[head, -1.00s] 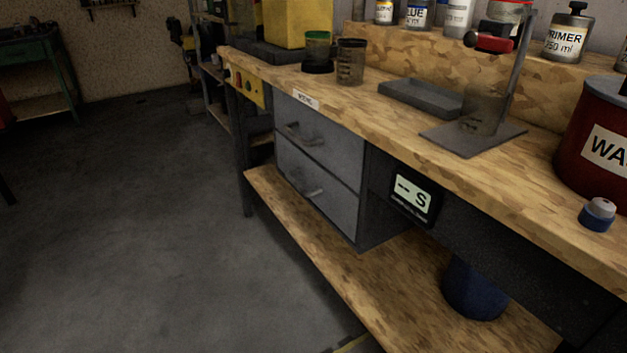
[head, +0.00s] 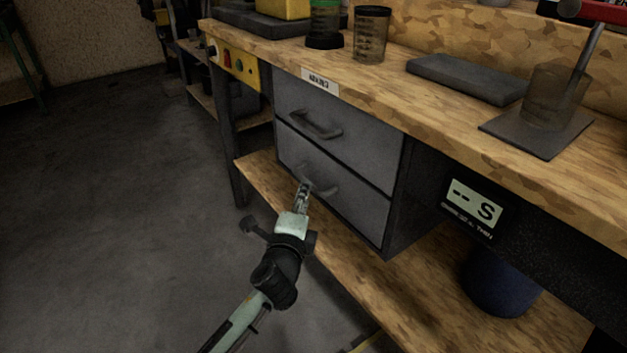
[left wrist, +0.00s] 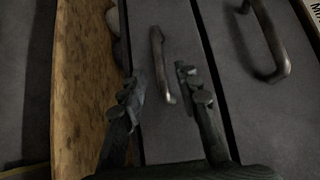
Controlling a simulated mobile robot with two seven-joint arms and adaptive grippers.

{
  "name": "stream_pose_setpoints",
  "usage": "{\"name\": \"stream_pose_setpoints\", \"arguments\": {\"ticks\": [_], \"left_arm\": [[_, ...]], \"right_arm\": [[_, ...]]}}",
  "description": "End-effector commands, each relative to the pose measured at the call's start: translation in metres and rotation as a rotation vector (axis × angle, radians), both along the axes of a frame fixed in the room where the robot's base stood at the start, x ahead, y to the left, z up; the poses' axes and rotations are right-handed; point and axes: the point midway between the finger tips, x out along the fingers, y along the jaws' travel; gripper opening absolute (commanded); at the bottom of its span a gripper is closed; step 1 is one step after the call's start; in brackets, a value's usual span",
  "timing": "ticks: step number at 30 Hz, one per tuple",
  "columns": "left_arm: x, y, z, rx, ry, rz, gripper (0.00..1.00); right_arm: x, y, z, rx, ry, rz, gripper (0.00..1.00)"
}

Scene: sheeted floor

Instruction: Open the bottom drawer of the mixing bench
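The mixing bench (head: 420,110) has two grey drawers under its wooden top. The bottom drawer (head: 350,205) is closed and has a curved metal handle (head: 322,187); the top drawer (head: 360,145) is closed above it. My left gripper (head: 304,188) is in front of the bottom drawer's handle. In the left wrist view, the left gripper (left wrist: 158,90) is open, with one finger on each side of the bottom handle (left wrist: 161,65), apart from it. The top handle (left wrist: 262,42) shows at the right there. My right gripper is in neither view.
A wooden lower shelf (head: 375,295) runs under the drawers. A blue bucket (head: 500,282) stands on it at the right. A display (head: 474,208) hangs beside the drawers. Cups and a grey tray (head: 467,79) are on the bench top. The floor at the left is clear.

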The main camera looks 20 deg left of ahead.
Motion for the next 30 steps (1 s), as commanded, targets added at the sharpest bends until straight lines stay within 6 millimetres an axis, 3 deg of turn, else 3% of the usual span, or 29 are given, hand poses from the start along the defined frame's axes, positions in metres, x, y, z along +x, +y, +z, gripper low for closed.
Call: {"name": "stream_pose_setpoints", "arguments": {"ticks": [12,23,30], "left_arm": [[0.06,0.009,-0.009,-0.005,0.002,0.003,0.32],[0.068,0.01,-0.01,-0.006,0.003,0.003,0.32],[0.068,0.01,-0.01,-0.006,0.003,0.003,0.06]], "right_arm": [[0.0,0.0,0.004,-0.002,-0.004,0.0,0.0],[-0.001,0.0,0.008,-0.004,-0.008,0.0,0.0],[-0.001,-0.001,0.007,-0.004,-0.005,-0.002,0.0]]}}
